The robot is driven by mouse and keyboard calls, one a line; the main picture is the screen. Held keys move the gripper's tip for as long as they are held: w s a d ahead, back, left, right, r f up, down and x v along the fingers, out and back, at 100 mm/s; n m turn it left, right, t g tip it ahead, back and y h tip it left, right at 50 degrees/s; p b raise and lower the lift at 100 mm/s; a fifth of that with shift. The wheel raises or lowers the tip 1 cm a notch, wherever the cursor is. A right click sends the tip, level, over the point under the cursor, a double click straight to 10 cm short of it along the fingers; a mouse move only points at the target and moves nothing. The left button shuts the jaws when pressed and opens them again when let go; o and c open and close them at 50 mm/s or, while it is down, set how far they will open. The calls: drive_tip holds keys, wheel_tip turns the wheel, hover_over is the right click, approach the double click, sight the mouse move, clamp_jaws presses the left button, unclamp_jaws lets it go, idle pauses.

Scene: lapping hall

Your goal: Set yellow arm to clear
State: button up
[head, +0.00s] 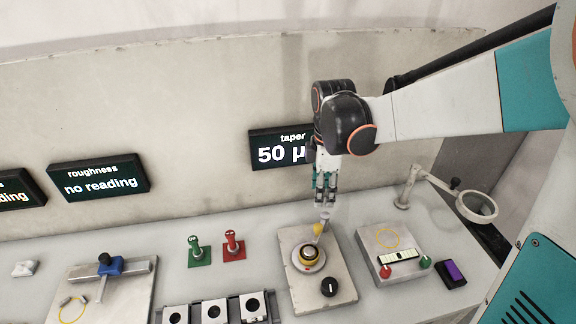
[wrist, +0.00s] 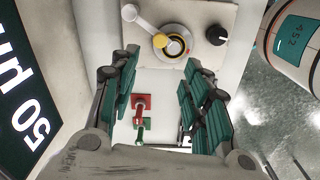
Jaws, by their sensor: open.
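The yellow arm is a pale bar with a yellow end (head: 318,229). In the wrist view its yellow end (wrist: 160,41) lies at the edge of a round gauge seat (wrist: 174,31), and its bar runs to a pale disc (wrist: 129,12). The seat (head: 300,267) holds a dark part with a yellow ring (head: 309,255), on a beige plate (head: 288,240). My gripper (head: 325,203) points down, open and empty, just above the yellow end in the head view. In the wrist view its fingertips (wrist: 160,60) are spread on either side; contact cannot be told.
A black knob (head: 329,287) is on the same plate. Green (head: 198,251) and red (head: 234,246) levers stand to the left. A plate with a gauge strip (head: 398,256) and a ring magnifier (head: 478,206) are to the right. The taper display (head: 280,148) reads 50 µ, partly hidden.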

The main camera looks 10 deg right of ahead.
sight(318, 226)
wheel_tip(318, 226, down, 14)
drive_tip(key=b, duration=0.4)
drive_tip(key=shift+r, duration=0.1)
drive_tip(key=shift+c, duration=0.3)
clamp_jaws()
